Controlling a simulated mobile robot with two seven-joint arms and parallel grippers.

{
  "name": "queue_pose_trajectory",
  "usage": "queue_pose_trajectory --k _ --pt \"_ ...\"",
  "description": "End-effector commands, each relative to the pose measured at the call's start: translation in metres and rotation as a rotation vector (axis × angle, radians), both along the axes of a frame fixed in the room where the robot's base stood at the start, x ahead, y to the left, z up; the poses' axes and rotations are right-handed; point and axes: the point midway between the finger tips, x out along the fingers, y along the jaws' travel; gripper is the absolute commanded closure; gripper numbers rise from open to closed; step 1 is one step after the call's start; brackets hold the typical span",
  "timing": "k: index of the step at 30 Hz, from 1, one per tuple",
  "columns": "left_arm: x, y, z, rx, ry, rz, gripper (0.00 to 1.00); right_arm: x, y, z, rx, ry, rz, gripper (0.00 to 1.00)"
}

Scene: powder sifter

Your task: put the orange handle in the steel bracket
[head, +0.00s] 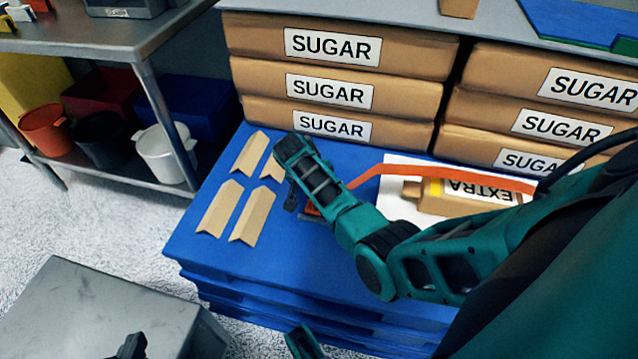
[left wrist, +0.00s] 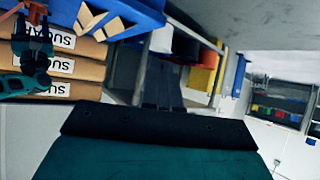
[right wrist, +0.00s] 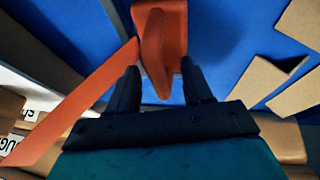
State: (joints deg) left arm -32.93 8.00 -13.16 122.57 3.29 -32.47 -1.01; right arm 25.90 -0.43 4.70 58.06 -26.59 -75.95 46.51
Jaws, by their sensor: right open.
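The orange handle (right wrist: 173,20) lies on the blue pallet in the right wrist view, its raised grip between the fingers of my right gripper (right wrist: 160,75). The fingers stand apart on either side of it; I cannot tell if they touch it. In the head view my right gripper (head: 291,200) points down at the pallet, and the handle (head: 312,209) is mostly hidden behind my wrist. My left gripper (head: 132,346) shows at the bottom left of the head view, away from the handle; in the left wrist view its fingers (left wrist: 161,75) are together and empty. I cannot make out the steel bracket.
Tan folded pieces (head: 220,208) lie left of my right gripper on the blue pallet (head: 270,270). An orange strip (head: 440,174) runs right past a tan EXTRA bag (head: 465,195). Stacked SUGAR bags (head: 345,85) stand behind. A steel table (head: 110,40) is at left, a grey box (head: 90,310) in front.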

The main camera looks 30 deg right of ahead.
Motion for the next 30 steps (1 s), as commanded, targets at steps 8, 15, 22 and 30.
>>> queue_pose_trajectory --k 8,15,22,30 --pt "0.000 -0.003 0.019 -0.003 -0.002 -0.005 1.00 -0.002 0.010 0.025 0.001 -0.003 0.001 0.50" --pt "0.001 0.005 0.037 0.007 -0.021 0.011 1.00 -0.009 0.032 0.075 0.001 -0.003 0.000 0.50" --pt "-0.006 0.014 0.034 0.028 -0.005 0.020 1.00 -0.014 0.048 0.108 0.001 -0.001 0.000 0.50" --pt "-0.007 0.014 0.036 0.028 -0.001 0.017 1.00 -0.016 0.053 0.117 0.000 0.000 0.000 0.50"
